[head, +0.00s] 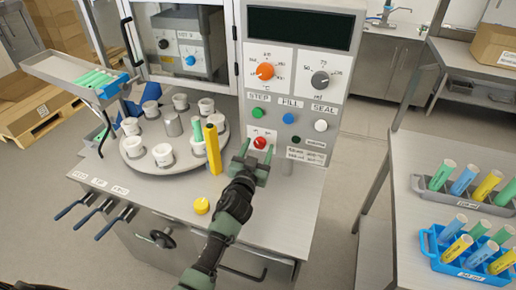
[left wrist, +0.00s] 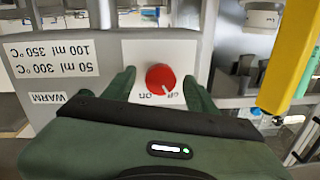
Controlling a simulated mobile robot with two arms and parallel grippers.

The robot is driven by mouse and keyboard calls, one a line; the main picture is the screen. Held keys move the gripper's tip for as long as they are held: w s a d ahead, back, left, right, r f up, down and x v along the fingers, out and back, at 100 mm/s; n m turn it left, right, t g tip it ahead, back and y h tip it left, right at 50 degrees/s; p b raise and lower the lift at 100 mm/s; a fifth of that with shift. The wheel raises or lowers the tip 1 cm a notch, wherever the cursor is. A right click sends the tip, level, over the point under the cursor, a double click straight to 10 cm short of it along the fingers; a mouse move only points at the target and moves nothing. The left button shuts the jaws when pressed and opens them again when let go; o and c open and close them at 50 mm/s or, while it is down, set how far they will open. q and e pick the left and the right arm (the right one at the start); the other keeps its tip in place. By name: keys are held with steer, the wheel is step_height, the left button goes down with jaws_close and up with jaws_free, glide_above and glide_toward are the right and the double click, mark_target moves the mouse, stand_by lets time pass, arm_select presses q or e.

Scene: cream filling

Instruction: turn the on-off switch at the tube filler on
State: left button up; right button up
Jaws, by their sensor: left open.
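The on-off switch is a round red knob (head: 260,142) on a white plate low on the grey front panel of the tube filler (head: 338,100). In the left wrist view the red knob (left wrist: 160,77) appears upside down, with small on and off labels below it. Its white mark slants down and right, toward the off label. My left gripper (head: 257,155) is open, its green fingers on either side of the knob. In the left wrist view the fingers (left wrist: 158,90) flank the knob with gaps, apparently not touching it. My right gripper is out of view.
Green, blue and white buttons sit above the switch. Racks of coloured tubes (head: 432,248) stand at the right.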

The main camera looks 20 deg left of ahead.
arm_select(q)
jaws_close()
steer(key=shift+f+m+b, duration=0.1)
steer(key=shift+m+b, duration=0.55)
steer(key=shift+m, duration=0.25)
steer(key=m+b, duration=0.1)
steer(key=m, duration=0.2)
steer(key=shift+m, duration=0.3)
steer(key=m+b, duration=0.1)
steer(key=m, duration=0.2)
steer(key=shift+a+m+t+b, duration=0.1)
steer(key=shift+m+t+b, duration=0.2)
steer(key=shift+m+h, duration=0.3)
steer(key=shift+m, duration=1.3)
steer(key=shift+b, duration=0.3)
